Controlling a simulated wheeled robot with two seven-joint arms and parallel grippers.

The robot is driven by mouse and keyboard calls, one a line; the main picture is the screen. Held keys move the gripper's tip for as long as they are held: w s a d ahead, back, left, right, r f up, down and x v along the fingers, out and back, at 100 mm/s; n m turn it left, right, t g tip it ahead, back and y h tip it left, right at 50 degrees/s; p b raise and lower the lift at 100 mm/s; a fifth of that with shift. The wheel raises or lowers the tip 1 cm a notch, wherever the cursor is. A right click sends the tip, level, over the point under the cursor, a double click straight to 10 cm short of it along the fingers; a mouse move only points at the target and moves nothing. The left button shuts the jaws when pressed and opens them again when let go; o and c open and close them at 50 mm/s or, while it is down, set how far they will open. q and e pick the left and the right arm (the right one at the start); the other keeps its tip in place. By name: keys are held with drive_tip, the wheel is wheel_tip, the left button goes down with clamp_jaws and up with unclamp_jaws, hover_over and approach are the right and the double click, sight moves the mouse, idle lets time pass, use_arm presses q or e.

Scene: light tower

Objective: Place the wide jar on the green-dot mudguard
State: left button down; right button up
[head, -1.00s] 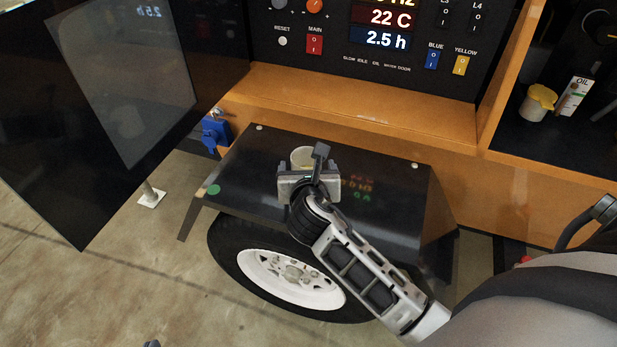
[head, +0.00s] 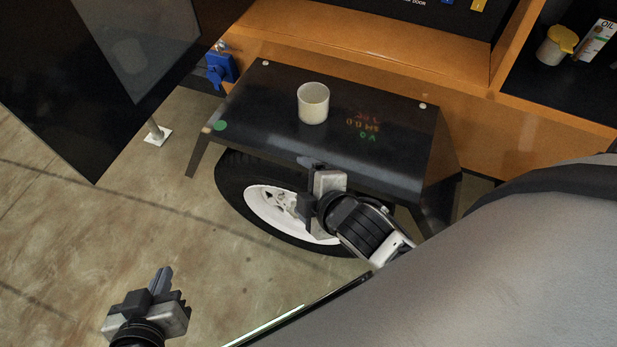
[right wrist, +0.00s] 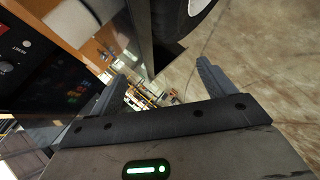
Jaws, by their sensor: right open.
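The wide jar (head: 313,104), pale and open-topped, stands upright on the black mudguard (head: 270,100) over the wheel. The mudguard's green dot (head: 220,126) is near its left edge, left of the jar. My right gripper (head: 318,185) is in front of the mudguard's lower edge, below and apart from the jar. In the right wrist view its two fingers (right wrist: 162,66) are spread with nothing between them. My left gripper (head: 161,282) is low at the left over the floor, away from the jar; its finger gap is not clear.
A dark open door panel (head: 90,90) hangs at the left. A blue latch (head: 220,69) is by the orange frame behind the mudguard. A yellow-lidded jar (head: 553,48) and an oil carton (head: 597,42) stand on the right shelf. The mudguard top around the wide jar is clear.

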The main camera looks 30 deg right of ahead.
drive_tip(key=shift+s+a+f+m+y, duration=0.1)
drive_tip(key=shift+s+a+m+y, duration=0.45)
drive_tip(key=shift+m, duration=1.45)
drive_tip(key=shift+s+a+f+m+y, duration=0.1)
drive_tip(key=shift+s+m+y, duration=0.15)
drive_tip(key=shift+s+m, duration=1.25)
drive_tip(key=shift+s+a+m+y, duration=0.25)
drive_tip(key=shift+m+y, duration=0.15)
drive_tip(key=shift+m, duration=2.1)
